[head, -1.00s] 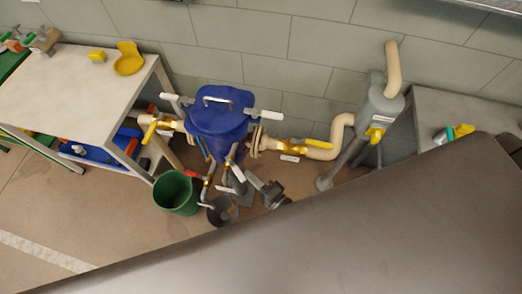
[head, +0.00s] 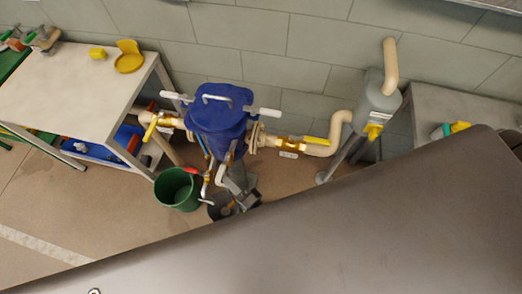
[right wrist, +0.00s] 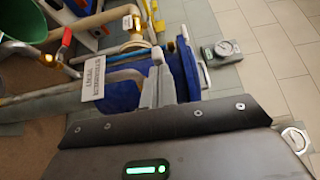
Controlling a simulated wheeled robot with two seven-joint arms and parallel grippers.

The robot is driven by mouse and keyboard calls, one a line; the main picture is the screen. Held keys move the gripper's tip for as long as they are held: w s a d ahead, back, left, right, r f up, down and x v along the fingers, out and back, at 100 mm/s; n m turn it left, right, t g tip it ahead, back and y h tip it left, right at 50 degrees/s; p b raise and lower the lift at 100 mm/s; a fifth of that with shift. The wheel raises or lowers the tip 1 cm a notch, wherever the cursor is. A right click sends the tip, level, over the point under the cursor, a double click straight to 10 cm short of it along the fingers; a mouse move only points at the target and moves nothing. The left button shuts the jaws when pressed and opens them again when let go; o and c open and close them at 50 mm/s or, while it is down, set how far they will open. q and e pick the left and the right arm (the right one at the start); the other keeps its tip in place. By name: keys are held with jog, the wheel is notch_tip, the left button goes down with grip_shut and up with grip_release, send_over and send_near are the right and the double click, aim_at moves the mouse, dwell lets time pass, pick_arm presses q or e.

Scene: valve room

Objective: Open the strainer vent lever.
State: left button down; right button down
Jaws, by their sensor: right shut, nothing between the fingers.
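The strainer appears to be the blue lidded vessel (head: 218,122) in the middle of the head view; its blue body also shows in the right wrist view (right wrist: 187,70). A red lever (head: 191,171) sits low at its left, above a green bucket; a red lever also shows in the right wrist view (right wrist: 67,37). I cannot tell which lever is the vent lever. My right gripper (head: 230,182) is low in front of the blue vessel, shut and empty. In the wrist view its grey fingers (right wrist: 156,82) overlap the vessel; contact is unclear. My left gripper is not in view.
Yellow-levered valves stand on the pipe left (head: 151,128) and right (head: 314,140) of the vessel. A green bucket (head: 177,190) stands on the floor. A grey cylinder (head: 376,100) is at right, a white bench (head: 70,90) at left. A white tag (right wrist: 93,79) hangs close to my fingers.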

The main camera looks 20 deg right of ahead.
jog(key=shift+a+r, duration=0.2)
jog(key=shift+a, duration=0.55)
jog(key=shift+s+d+f, duration=0.15)
jog(key=shift+s, duration=0.1)
jog(key=d+b+v, duration=0.1)
jog(key=b+v, duration=0.1)
jog(key=v, duration=0.8)
jog(key=shift+b, duration=0.35)
jog(key=shift+d, duration=0.15)
